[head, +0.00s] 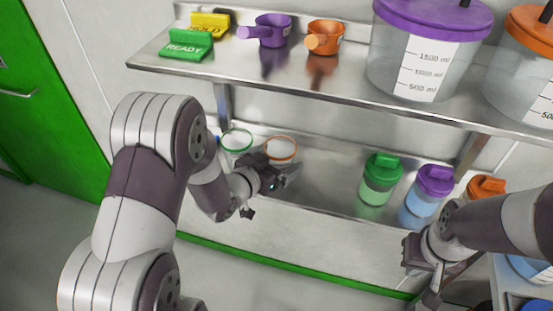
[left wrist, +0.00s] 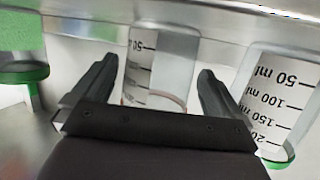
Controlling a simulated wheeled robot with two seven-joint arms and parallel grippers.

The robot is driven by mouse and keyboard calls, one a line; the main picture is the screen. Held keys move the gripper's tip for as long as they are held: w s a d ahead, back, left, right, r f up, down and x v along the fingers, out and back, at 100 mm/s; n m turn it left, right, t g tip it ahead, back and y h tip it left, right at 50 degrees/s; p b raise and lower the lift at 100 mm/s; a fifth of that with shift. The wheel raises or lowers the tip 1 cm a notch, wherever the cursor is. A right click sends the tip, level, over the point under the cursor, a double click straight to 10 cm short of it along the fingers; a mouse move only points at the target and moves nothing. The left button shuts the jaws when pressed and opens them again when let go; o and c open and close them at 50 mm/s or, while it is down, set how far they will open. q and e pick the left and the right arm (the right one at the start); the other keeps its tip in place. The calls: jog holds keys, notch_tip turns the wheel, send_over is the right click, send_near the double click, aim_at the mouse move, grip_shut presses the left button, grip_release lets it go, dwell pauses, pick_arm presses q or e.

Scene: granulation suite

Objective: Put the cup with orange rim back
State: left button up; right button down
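The cup with orange rim (head: 281,147) is a clear measuring cup on the lower steel shelf, partly hidden by my left gripper in the head view. In the left wrist view, which is upside down, the cup (left wrist: 165,65) with its scale shows between the fingers. My left gripper (left wrist: 160,75) has its fingers spread, with the cup between or just beyond them; I cannot tell whether they touch it. It also shows in the head view (head: 290,174). My right gripper (head: 428,285) is low at the right, its fingertips unclear.
A green-rimmed cup (head: 237,140) stands close left of the orange one. Bottles with green (head: 380,180), purple (head: 432,190) and orange (head: 485,188) lids stand to the right. The upper shelf (head: 340,85) overhangs, holding scoops, signs and large lidded containers.

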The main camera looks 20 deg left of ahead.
pick_arm(q)
jog(key=shift+r, duration=0.2)
jog(key=shift+s+a+r, duration=0.1)
jog(key=shift+s+r, duration=0.05)
jog(key=shift+s, duration=0.1)
jog(key=s+a+n+g+y, duration=0.1)
jog(key=s+a+g+y, duration=0.2)
jog(key=s+a, duration=0.5)
jog(key=s+d+f+n+g+y, duration=0.1)
jog(key=s+d+n+g+y, duration=0.1)
jog(key=s+g, duration=0.7)
jog(key=shift+s+d+n, duration=0.6)
jog(key=shift+s+d, duration=0.3)
jog(key=shift+d, duration=0.3)
